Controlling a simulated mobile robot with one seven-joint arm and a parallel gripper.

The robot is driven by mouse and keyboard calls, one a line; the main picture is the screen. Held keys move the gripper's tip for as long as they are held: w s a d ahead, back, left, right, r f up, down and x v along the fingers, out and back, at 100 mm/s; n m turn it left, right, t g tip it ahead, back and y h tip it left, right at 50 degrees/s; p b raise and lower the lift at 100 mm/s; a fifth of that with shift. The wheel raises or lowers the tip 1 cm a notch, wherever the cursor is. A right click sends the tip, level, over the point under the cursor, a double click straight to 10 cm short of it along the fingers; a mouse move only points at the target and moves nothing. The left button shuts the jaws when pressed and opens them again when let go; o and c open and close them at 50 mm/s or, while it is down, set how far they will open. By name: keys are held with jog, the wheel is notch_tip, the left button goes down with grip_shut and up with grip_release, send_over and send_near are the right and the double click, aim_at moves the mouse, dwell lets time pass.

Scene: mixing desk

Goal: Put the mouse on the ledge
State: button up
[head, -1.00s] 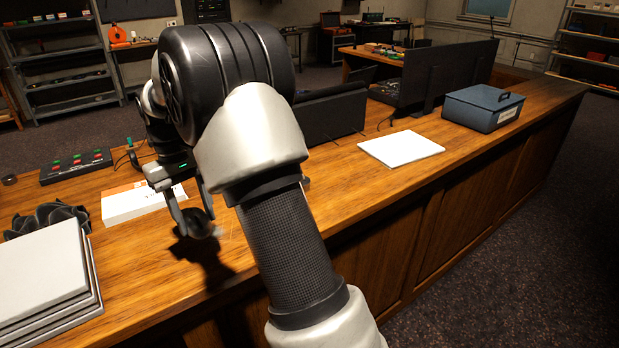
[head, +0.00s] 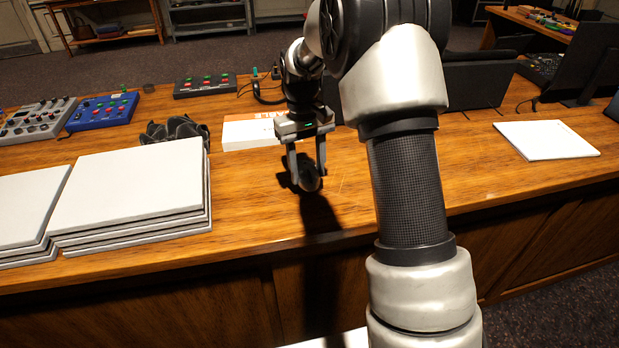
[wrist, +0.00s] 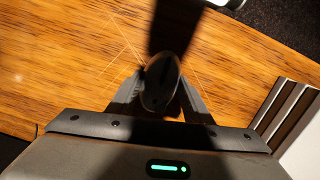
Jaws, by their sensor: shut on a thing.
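The mouse (head: 310,180) is a small dark rounded thing between the fingers of my gripper (head: 306,176). My gripper is shut on it, low over the wooden desk (head: 250,230). In the wrist view the mouse (wrist: 160,85) sits between the two fingertips, its far end pointing away from the palm. My gripper's shadow makes it hard to tell whether the mouse touches the desk. I cannot tell which surface is the ledge.
Stacked pale panels (head: 135,190) stand left of my gripper, with a dark crumpled object (head: 175,131) behind them. A white box (head: 245,134) is just behind my gripper. A white pad (head: 546,139) lies at right. The desk's front strip is clear.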

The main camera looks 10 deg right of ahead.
aim_at(307, 179)
jog(key=shift+f, duration=1.7)
jog(key=shift+f, duration=0.15)
jog(key=o, duration=1.1)
